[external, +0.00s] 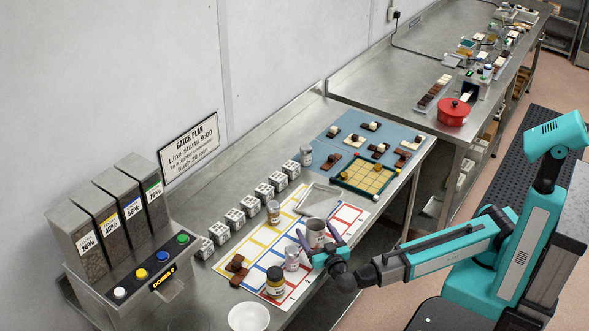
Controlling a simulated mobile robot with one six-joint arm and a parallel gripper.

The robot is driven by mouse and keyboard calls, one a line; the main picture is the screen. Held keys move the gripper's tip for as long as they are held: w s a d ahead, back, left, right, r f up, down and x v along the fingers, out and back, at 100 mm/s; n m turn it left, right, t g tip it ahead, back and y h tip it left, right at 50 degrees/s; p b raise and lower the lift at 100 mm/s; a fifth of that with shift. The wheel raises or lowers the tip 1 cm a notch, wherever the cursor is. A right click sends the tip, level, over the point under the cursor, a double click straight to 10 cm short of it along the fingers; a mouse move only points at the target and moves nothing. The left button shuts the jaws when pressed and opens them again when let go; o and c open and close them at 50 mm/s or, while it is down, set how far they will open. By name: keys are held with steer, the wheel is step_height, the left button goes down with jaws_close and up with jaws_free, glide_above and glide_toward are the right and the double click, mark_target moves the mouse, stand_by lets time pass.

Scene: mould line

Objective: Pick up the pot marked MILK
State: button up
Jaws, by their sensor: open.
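My gripper (318,244) is open, with its purple fingers on either side of a grey metal pot (315,228) on the marked mat. I cannot tell whether the fingers touch it. Another jar (273,212) stands at the mat's back edge. The lettering on these is too small to read, so I cannot tell which is marked MILK.
A dispenser (120,225) with several columns and coloured buttons stands at left. White cubes (249,203) line the back. A tray (318,197) and a yellow grid board (366,175) lie beyond the pot; dark chocolate pieces (238,268) lie at left.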

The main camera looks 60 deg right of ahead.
stand_by(0.3)
steer(key=c, duration=1.2)
steer(key=shift+c, duration=0.2)
steer(key=shift+r, duration=0.15)
step_height(320, 180, up, 10)
steer(key=b, duration=0.1)
stand_by(0.4)
